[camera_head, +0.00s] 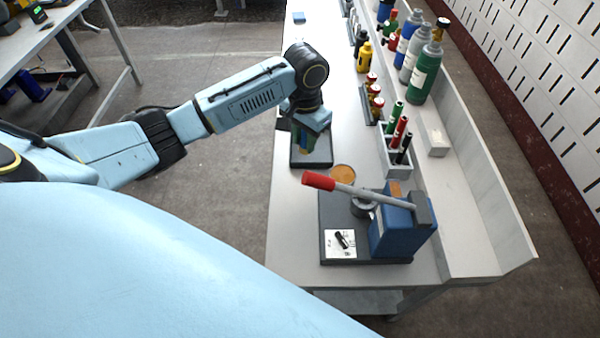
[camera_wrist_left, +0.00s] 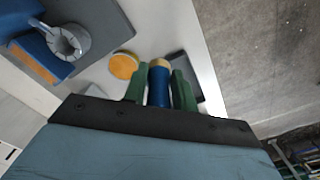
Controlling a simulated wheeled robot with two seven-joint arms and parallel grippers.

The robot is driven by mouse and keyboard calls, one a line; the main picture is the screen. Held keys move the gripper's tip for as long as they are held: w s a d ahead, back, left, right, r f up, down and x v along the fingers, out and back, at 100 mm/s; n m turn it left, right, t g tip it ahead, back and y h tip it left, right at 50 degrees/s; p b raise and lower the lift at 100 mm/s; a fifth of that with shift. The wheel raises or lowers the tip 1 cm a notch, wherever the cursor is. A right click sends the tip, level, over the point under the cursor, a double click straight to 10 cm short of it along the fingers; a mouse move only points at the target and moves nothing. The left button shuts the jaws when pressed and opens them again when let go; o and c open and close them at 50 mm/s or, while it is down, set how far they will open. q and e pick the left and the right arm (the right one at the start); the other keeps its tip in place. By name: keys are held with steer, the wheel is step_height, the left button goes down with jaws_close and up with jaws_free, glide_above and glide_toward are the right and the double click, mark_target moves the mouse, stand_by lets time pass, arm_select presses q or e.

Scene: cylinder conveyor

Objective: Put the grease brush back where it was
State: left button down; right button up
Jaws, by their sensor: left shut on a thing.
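My left gripper (camera_head: 305,148) hangs over the dark tray (camera_head: 325,158) on the bench, its tip partly hidden by the wrist. In the left wrist view, the green fingers of my left gripper (camera_wrist_left: 159,92) are shut on a blue cylinder with a tan end, which I take to be the grease brush (camera_wrist_left: 158,88). Whether the brush touches the tray cannot be told. My right gripper is not in view.
A blue press (camera_head: 390,235) with a red-tipped lever (camera_head: 318,181) stands on a dark base at the near end of the bench.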

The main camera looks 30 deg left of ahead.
arm_select(q)
steer(key=f, duration=0.3)
steer(key=a+f, duration=0.1)
steer(key=f, duration=0.2)
steer(key=a+f+b, duration=0.1)
steer(key=f, duration=0.2)
steer(key=shift+s+f, duration=0.15)
steer(key=shift+f+b, duration=0.55)
steer(key=shift+f, duration=1.45)
steer(key=shift+f, duration=0.15)
steer(key=c, duration=1.1)
jaws_free()
steer(key=shift+m, duration=0.3)
step_height(320, 180, up, 12)
steer(key=shift+r+p, duration=0.15)
steer(key=shift+p, duration=1.05)
